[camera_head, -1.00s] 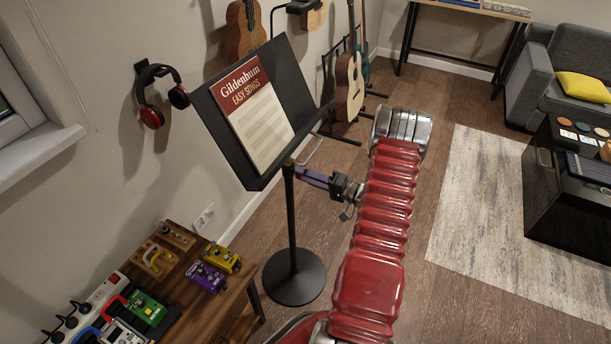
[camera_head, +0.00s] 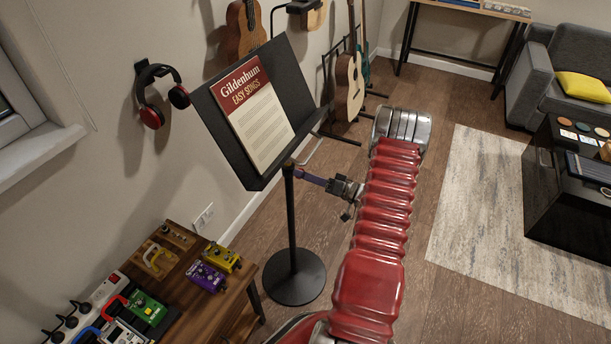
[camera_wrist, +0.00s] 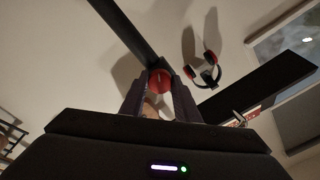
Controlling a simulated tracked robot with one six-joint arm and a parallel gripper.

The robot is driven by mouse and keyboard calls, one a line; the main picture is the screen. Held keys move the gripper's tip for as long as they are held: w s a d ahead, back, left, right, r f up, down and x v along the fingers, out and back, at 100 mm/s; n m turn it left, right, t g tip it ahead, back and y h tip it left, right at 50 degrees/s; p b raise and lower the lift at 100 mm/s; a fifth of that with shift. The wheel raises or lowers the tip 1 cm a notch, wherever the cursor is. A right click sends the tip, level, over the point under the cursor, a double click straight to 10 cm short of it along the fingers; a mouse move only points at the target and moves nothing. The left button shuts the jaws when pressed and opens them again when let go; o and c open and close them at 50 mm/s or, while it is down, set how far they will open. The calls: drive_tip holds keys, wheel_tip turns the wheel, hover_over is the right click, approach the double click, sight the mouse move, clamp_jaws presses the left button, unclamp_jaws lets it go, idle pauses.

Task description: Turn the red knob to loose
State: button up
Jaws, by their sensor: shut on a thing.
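The red knob (camera_wrist: 160,81) shows in the wrist view, on the black post (camera_wrist: 124,28) of the music stand. My gripper (camera_wrist: 159,87) has one dark finger on each side of it and is shut on the knob. In the head view, my gripper (camera_head: 306,177) reaches the post just below the tilted desk (camera_head: 309,106); the knob itself is hidden there. The stand is upright on its round black base (camera_head: 294,277). The desk holds a songbook (camera_head: 258,117).
A wooden pedal table (camera_head: 237,300) stands at the lower left. Red headphones (camera_head: 152,117) hang on the wall behind the stand. Guitars (camera_head: 349,85) stand behind it. Bare floor (camera_head: 335,238) lies right of the base.

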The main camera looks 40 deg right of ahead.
drive_tip(key=shift+s+a+f, duration=0.1)
drive_tip(key=shift+f, duration=0.2)
drive_tip(key=o, duration=1.1)
drive_tip(key=shift+r, duration=0.15)
drive_tip(key=shift+c, duration=0.2)
drive_tip(key=v, duration=1.3)
drive_tip(key=shift+s, duration=0.35)
